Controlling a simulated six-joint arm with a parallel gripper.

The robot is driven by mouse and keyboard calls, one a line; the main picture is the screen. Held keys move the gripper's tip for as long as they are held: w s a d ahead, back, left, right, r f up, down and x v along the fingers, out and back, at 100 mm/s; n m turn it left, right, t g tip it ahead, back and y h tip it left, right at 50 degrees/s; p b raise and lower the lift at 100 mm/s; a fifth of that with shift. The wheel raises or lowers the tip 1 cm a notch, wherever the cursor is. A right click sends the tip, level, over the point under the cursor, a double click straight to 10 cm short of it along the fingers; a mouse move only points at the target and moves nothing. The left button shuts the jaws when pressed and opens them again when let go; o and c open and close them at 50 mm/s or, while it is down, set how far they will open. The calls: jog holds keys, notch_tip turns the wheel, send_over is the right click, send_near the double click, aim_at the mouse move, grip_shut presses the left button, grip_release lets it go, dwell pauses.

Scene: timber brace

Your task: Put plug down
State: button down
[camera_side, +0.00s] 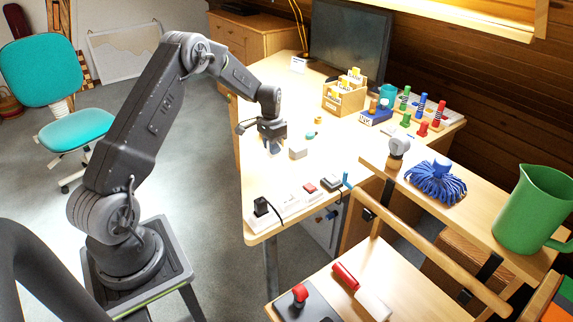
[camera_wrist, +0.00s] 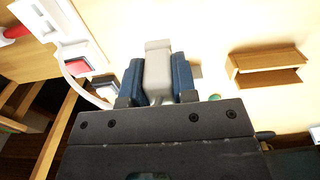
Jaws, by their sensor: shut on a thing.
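My gripper (camera_side: 273,146) is over the left part of the desk (camera_side: 262,180), pointing down. In the wrist view its two blue finger pads (camera_wrist: 158,80) are shut on a pale grey plug (camera_wrist: 157,68), which sticks out past the fingertips. In the side view the plug is mostly hidden by the fingers. I cannot tell whether it touches the desk. A white power strip (camera_side: 287,207) lies at the desk's near edge, away from my gripper; part of it with a red switch (camera_wrist: 78,66) shows in the wrist view.
A small whitish block (camera_side: 298,152) sits just right of my gripper. A black plug (camera_side: 261,206) stands in the strip's near end. A wooden organiser (camera_side: 344,98), a monitor (camera_side: 350,42) and coloured peg pieces (camera_side: 421,107) stand farther back. The desk between gripper and strip looks clear.

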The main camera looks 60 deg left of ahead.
jog(key=w+d+f, duration=0.2)
jog(key=w, duration=0.1)
jog(key=shift+w+d+f, duration=0.3)
jog(key=shift+d+f, duration=0.05)
jog(key=shift+d, duration=0.05)
jog(key=shift+f, duration=2)
jog(key=shift+f, duration=0.1)
jog(key=shift+f, duration=0.25)
jog(key=c, duration=0.9)
grip_release()
jog(key=shift+r, duration=0.15)
